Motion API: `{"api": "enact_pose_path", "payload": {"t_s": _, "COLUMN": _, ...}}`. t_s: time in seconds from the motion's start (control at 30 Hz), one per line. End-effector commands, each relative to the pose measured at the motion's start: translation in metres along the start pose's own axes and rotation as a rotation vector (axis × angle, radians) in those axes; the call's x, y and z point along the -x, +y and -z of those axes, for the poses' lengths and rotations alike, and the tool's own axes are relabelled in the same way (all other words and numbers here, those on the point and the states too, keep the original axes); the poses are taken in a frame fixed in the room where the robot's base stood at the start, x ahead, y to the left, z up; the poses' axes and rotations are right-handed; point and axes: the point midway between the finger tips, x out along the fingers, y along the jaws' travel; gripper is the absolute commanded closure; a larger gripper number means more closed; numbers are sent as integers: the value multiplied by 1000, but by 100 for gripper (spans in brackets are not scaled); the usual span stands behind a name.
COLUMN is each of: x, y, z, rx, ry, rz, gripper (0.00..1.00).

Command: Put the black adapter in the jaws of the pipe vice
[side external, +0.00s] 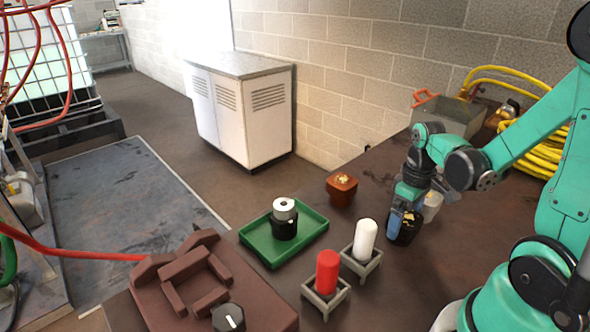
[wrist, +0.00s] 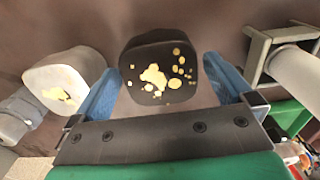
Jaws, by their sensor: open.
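The black adapter (wrist: 157,80), a dark rounded block with gold spots on its top, sits between my open gripper's blue fingers (wrist: 164,68) in the wrist view. A gap shows on each side of it. In the side view my gripper (side external: 401,222) points down at the black adapter (side external: 409,231), which stands on the brown table and is partly hidden by the fingers. The pipe vice (side external: 205,275) looks to be the red-brown block fixture at lower left, with raised jaw pieces and a black knob (side external: 228,318). Its jaws look empty.
A whitish adapter (wrist: 66,80) stands close beside my left finger. A brown one (side external: 342,189) stands farther off. White (side external: 365,240) and red (side external: 327,272) cylinders in grey stands and a green tray (side external: 262,255) holding a black-and-silver part lie between gripper and vice.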

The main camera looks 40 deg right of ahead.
Motion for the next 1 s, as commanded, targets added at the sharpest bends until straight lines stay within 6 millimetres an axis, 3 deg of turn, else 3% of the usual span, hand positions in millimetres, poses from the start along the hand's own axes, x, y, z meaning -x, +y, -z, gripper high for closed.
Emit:
{"api": "enact_pose_path", "payload": {"t_s": 0.4, "x": -5, "y": 0, "z": 0, "rx": 0, "ry": 0, "rz": 0, "gripper": 3}}
{"api": "enact_pose_path", "payload": {"t_s": 0.73, "x": -5, "y": 0, "z": 0, "rx": 0, "ry": 0, "rz": 0, "gripper": 97}}
{"api": "enact_pose_path", "payload": {"t_s": 1.0, "x": -5, "y": 0, "z": 0, "rx": 0, "ry": 0, "rz": 0, "gripper": 100}}
